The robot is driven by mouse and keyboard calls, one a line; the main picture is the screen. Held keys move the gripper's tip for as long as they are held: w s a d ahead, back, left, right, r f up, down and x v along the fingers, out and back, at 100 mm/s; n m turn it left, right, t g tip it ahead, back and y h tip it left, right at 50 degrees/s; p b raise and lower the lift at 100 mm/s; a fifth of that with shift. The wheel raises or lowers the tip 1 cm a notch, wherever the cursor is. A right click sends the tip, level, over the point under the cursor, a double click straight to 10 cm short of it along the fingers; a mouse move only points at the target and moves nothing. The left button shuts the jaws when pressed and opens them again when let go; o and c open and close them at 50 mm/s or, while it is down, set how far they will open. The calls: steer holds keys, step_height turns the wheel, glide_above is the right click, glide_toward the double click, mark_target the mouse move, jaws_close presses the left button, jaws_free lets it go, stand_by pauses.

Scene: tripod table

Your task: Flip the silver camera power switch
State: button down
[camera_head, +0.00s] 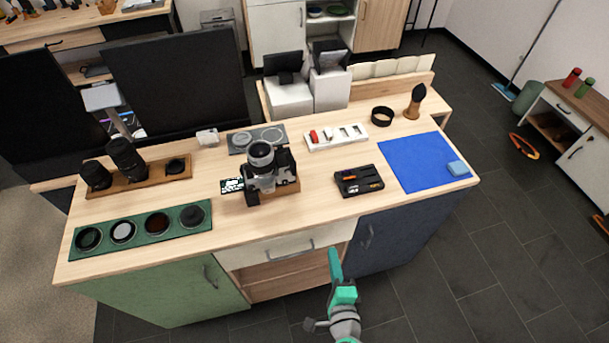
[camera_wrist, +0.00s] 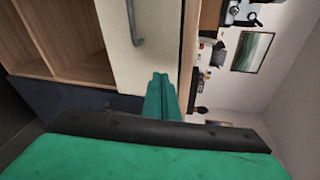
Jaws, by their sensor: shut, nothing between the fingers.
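The silver camera (camera_head: 266,170), silver and black with its lens upward, rests on a small wooden block near the middle of the table (camera_head: 320,200). Its power switch is too small to make out. My gripper (camera_head: 334,252) is in front of the table's front edge, below the tabletop and to the right of the camera, apart from it. The green fingers are shut with nothing between them. In the wrist view my gripper (camera_wrist: 160,80) points at the pale drawer front (camera_wrist: 140,60), and the camera cannot be made out there.
A green filter tray (camera_head: 140,231) and a wooden lens tray (camera_head: 140,179) lie left. A drawer handle (camera_head: 290,251) juts from the front. Dark monitors stand behind at left.

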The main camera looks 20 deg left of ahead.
mark_target(292, 167)
steer(key=w+a+r+y, duration=0.1)
steer(key=w+r+y, duration=0.2)
steer(key=r, duration=0.3)
steer(key=w+a+r+m+y, duration=0.1)
steer(key=w+a+r+y, duration=0.1)
steer(key=w+r+y, duration=0.2)
step_height(292, 167, up, 3)
steer(key=shift+w+r+y, duration=0.2)
steer(key=shift+y, duration=0.2)
steer(key=w+a+r, duration=0.3)
steer(key=w+a, duration=0.2)
steer(key=a, duration=0.5)
steer(key=shift+r, duration=0.35)
